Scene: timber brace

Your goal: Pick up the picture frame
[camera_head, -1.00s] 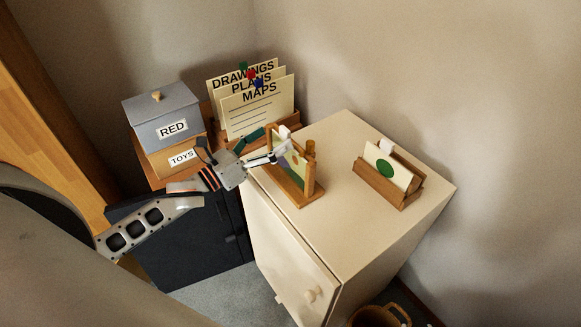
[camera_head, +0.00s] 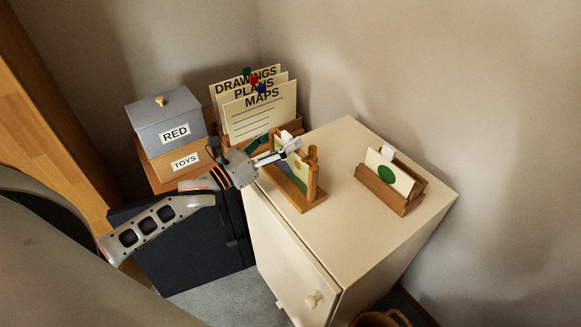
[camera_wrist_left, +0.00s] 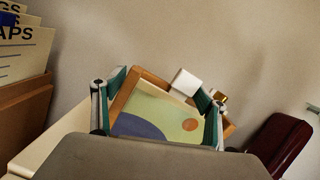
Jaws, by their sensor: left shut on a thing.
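The picture frame (camera_head: 294,182) stands tilted in a wooden stand at the left of the cream cabinet top. It has a wooden border and a picture with green, blue-grey and an orange disc. My left gripper (camera_head: 281,152) reaches in from the left at the frame's upper part. In the left wrist view the picture frame (camera_wrist_left: 160,112) lies between the two green-padded fingers, and the left gripper is shut on it. A white block shows behind its top edge. The lower part is hidden there by my gripper body. I cannot tell if the frame is clear of the stand. My right gripper is not in view.
A wooden holder (camera_head: 379,195) with a green-dot card stands to the right on the cabinet (camera_head: 330,235). Walls close in behind. The cabinet's front top is clear.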

